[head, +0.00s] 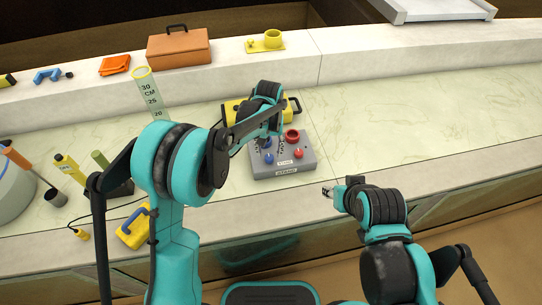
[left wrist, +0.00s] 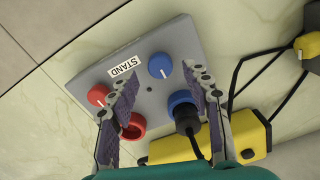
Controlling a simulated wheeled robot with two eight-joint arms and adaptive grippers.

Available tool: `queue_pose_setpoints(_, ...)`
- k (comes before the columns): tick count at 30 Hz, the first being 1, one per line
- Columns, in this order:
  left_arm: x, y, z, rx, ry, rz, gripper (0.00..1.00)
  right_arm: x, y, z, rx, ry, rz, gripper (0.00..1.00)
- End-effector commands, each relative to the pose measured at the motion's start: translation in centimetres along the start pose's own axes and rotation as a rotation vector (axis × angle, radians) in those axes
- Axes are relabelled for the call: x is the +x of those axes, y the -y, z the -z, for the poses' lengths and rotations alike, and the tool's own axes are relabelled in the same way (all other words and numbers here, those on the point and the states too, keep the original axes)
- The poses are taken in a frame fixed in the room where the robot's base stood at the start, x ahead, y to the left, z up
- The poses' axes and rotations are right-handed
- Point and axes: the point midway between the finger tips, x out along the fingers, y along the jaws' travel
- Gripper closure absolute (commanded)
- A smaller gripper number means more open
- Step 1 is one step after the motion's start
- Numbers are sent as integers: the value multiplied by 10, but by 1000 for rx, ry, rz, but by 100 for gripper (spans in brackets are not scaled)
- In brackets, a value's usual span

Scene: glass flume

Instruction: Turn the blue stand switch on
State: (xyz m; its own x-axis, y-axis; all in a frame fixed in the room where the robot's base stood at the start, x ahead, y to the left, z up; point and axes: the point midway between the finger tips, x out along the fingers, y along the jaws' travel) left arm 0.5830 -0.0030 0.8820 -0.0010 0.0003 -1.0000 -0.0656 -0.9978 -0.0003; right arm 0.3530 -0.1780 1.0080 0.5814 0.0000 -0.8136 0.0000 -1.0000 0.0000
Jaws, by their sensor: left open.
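The grey stand box (head: 285,171) sits on the pale counter with a STAND label. Its blue switch (left wrist: 160,65) is a round knob with a white line; it also shows in the head view (head: 268,157). Beside it is a red knob (left wrist: 98,95) with a white line. My left gripper (left wrist: 163,100) is open above the box, its fingers apart and nothing between them at the tips. The blue knob appears just beyond the fingertips, without visible contact. My right gripper (head: 328,192) is at the counter's front edge, too small to judge.
The box also has a red ring socket (left wrist: 133,127) and a blue socket (left wrist: 182,99) with a black plug and cable. A yellow device (left wrist: 245,135) with black cables lies close behind. The counter is clear on the right.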

Motion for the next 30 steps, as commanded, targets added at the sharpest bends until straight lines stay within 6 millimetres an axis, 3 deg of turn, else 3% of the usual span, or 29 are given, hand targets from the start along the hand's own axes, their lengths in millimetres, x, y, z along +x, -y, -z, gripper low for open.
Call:
queue_pose_setpoints(6,26,0,0,0,-1,0,51,8,0,-6,0,0,0,60)
queue_pose_setpoints(15,28,0,0,0,-1,0,51,8,0,-6,0,0,0,60)
queue_pose_setpoints(17,28,0,0,0,-1,0,62,8,0,-6,0,0,0,60)
queue_pose_setpoints(21,28,0,0,0,-1,0,98,8,0,-6,0,0,0,60)
queue_pose_setpoints(30,28,0,0,14,-1,0,100,8,0,-6,0,0,0,60)
